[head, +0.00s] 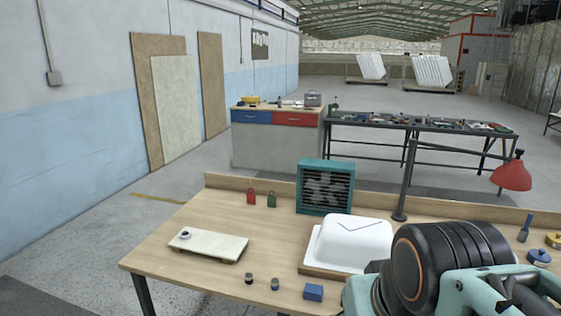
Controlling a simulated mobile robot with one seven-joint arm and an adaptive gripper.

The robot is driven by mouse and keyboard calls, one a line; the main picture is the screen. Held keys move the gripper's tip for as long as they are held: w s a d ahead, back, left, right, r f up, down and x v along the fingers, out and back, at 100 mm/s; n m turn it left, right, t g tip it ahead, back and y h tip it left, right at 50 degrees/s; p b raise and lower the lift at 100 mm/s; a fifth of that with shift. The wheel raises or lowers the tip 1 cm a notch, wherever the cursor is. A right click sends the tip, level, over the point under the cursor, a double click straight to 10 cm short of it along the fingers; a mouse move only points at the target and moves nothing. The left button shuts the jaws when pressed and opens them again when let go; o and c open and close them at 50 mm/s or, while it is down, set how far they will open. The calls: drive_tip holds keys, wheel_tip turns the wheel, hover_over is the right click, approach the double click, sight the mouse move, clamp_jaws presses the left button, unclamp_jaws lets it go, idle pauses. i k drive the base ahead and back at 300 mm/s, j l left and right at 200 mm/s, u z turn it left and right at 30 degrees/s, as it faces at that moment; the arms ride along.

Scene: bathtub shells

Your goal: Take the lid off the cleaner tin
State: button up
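A small round blue container (539,258) with a raised cap stands at the right end of the wooden workbench. It may be the cleaner tin, but it is too small to tell. A round yellow item (554,240) lies just behind it, cut by the right picture edge. My arm fills the lower right corner, in front of these things. The dark parts at its end (527,302) lie at the bottom edge, nearer the camera than the blue container. The fingertips do not show clearly, so I cannot see whether they are open or hold anything.
A white tub shell (352,240) sits mid-bench, with a teal fan box (326,187) behind it. A red lamp (511,172) stands behind my arm. A pale board (208,245) lies left. A blue block (313,292) and two small jars (262,282) stand at the front.

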sight(540, 254)
drive_tip(key=z, duration=1.75)
drive_tip(key=i+l+z, duration=0.2)
drive_tip(key=i, duration=0.55)
drive_tip(key=i+l+z, duration=0.15)
drive_tip(key=i+l, duration=0.15)
drive_tip(key=i, duration=0.5)
drive_tip(key=i+l+z, duration=0.2)
drive_tip(key=i, duration=0.55)
